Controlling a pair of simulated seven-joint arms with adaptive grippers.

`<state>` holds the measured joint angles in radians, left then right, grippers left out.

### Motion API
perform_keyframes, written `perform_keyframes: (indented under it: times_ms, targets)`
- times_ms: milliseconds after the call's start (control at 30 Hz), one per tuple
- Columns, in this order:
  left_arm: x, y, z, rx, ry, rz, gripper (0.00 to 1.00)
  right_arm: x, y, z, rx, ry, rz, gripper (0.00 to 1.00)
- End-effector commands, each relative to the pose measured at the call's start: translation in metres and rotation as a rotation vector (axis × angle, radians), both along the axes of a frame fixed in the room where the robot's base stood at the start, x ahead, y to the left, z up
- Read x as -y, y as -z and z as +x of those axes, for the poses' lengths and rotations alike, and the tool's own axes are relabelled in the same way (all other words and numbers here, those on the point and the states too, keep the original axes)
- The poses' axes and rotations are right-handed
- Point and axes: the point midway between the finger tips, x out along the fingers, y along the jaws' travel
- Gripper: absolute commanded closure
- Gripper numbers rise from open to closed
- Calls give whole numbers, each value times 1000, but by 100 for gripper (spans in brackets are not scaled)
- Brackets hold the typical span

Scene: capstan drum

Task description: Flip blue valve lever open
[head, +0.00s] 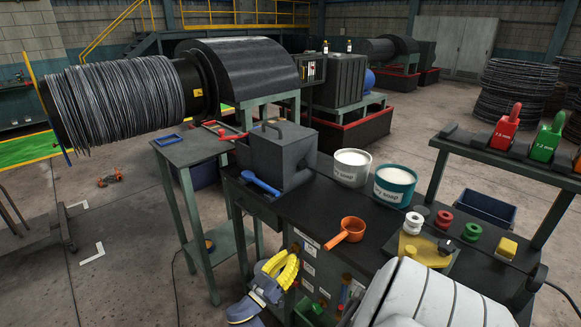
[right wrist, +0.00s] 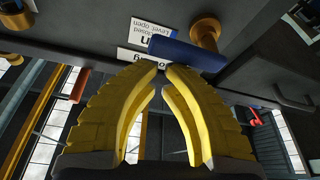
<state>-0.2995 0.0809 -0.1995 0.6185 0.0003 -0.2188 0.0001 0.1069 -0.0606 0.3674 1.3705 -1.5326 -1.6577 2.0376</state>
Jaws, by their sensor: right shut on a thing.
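The blue valve lever (right wrist: 187,54) shows in the right wrist view as a short blue bar beside a brass stem (right wrist: 206,33) on a dark panel. White labels (right wrist: 140,53) with upside-down lettering sit next to it; part reads "Lever open". My right gripper (right wrist: 162,70) has yellow ribbed fingers with the tips closed together on the lever's near edge. In the head view my right gripper (head: 292,262) is at the side of the black bench, against its labelled front; I cannot make out the lever there. My left gripper is not in view.
The bench top (head: 325,205) holds a grey box (head: 278,155), two soap tubs (head: 351,165), an orange ladle (head: 346,231) and several coloured spools (head: 443,218). A cable drum (head: 120,105) stands at left. Open floor (head: 120,240) lies left of the bench.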

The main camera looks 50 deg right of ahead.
Motion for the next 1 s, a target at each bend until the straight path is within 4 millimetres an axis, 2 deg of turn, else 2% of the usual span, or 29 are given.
perform_keyframes:
  times_ms: [33, 500, 700, 1000]
  targets:
    - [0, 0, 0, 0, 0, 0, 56, -3, 8, -3, -10, 2, 14, 100]
    - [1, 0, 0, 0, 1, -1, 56, -58, 22, 6, -4, -1, 7, 100]
    - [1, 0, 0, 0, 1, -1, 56, -69, 25, 7, -1, -1, 3, 100]
    - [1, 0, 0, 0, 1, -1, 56, -71, 24, 8, 0, -1, 1, 100]
